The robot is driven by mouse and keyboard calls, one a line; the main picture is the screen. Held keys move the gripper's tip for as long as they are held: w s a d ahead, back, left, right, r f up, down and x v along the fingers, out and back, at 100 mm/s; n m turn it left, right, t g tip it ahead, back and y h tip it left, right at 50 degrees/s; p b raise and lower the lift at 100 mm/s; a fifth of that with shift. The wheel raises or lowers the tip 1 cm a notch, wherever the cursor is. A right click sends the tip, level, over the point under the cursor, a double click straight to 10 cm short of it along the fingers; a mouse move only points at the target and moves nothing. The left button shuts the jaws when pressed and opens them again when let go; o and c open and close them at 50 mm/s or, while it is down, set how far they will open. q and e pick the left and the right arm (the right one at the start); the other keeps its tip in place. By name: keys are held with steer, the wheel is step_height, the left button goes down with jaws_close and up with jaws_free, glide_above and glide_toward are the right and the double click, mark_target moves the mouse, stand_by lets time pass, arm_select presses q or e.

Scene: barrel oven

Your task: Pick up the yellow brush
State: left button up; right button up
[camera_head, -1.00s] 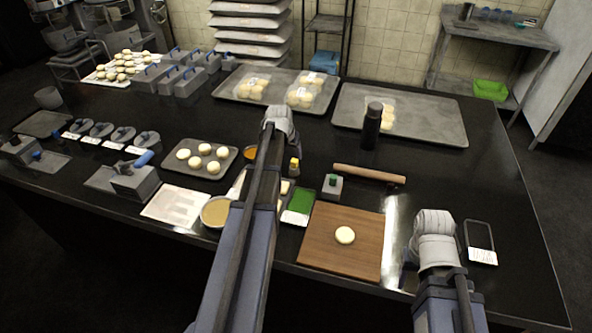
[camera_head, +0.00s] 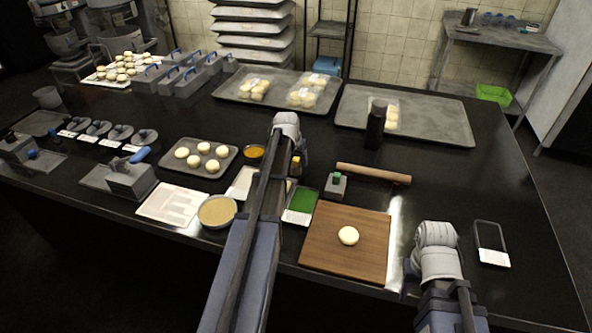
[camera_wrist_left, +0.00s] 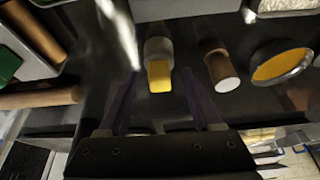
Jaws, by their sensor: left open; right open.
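The yellow brush (camera_wrist_left: 159,76) shows in the left wrist view with a yellow end and a pale grey part beyond it. In the head view its yellow part (camera_head: 296,167) is partly hidden by my left arm. My left gripper (camera_wrist_left: 160,88) is open, its two dark fingers on either side of the yellow end. I see no contact, and the height gap is unclear. My left gripper in the head view (camera_head: 299,148) is mostly behind its wrist. My right gripper (camera_head: 408,268) is mostly hidden by its wrist, right of the cutting board, away from the brush.
A brown cylinder with a pale end (camera_wrist_left: 220,66) and a bowl of orange contents (camera_wrist_left: 281,66) lie right of the brush in the wrist view. A rolling pin (camera_head: 374,173), a green-topped block (camera_head: 335,185) and a cutting board (camera_head: 325,255) are nearby.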

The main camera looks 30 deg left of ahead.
mark_target(296, 159)
arm_select(q)
jaws_close()
stand_by(0.3)
steer(key=shift+r, duration=0.15)
step_height(296, 159, up, 10)
steer(key=p, duration=1)
